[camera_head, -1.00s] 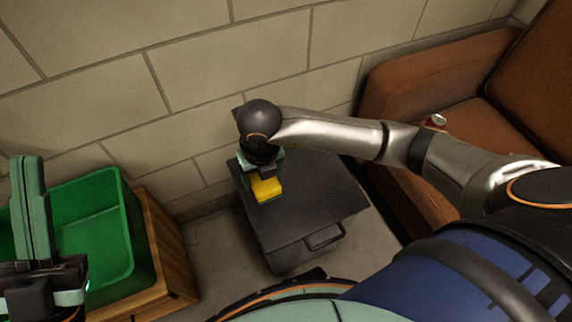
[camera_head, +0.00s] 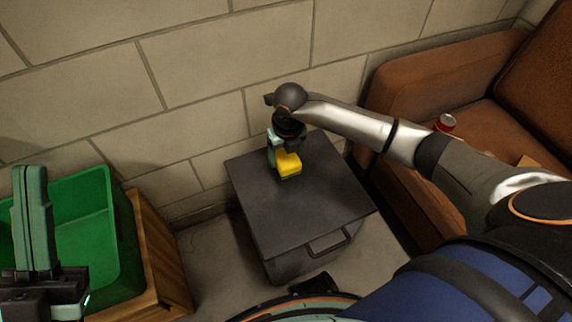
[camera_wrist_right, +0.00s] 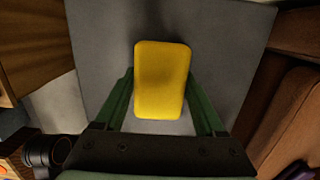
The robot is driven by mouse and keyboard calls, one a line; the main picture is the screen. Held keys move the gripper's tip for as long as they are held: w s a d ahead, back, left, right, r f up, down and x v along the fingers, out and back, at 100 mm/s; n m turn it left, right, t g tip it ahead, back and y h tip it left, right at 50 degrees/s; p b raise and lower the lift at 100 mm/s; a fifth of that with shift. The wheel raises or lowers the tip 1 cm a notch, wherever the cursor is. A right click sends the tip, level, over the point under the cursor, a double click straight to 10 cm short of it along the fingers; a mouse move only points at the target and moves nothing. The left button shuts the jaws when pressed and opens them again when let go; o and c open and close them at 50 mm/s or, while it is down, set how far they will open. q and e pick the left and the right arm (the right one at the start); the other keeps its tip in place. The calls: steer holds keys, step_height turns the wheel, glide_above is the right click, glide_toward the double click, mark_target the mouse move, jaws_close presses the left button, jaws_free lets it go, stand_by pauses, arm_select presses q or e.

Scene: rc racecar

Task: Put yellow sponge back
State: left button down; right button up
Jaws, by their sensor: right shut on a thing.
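The yellow sponge (camera_head: 288,165) is between the fingers of my right gripper (camera_head: 284,160), over the dark grey box top (camera_head: 310,205) near its back edge. In the right wrist view the sponge (camera_wrist_right: 162,80) sits between the two green fingers (camera_wrist_right: 160,105), with the grey top behind it. My right gripper is shut on the sponge. Whether the sponge touches the surface I cannot tell. My left gripper (camera_head: 35,220) is at the left edge, pointing up, in front of the green bin; the gap between its fingers is not clear.
A green bin (camera_head: 120,240) stands on a wooden crate (camera_head: 160,255) at the left. A brown sofa (camera_head: 430,70) with a red can (camera_head: 445,122) is at the right. A block wall (camera_head: 200,60) stands close behind the box. Most of the box top is bare.

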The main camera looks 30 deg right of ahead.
mark_target(286, 163)
steer(key=f, duration=0.1)
steer(key=f+b, duration=0.2)
steer(key=f, duration=0.1)
steer(key=shift+w+d, duration=0.2)
steer(key=shift+d, duration=0.05)
steer(key=shift+r, duration=0.1)
steer(key=o, duration=1.2)
steer(key=shift+c, duration=0.2)
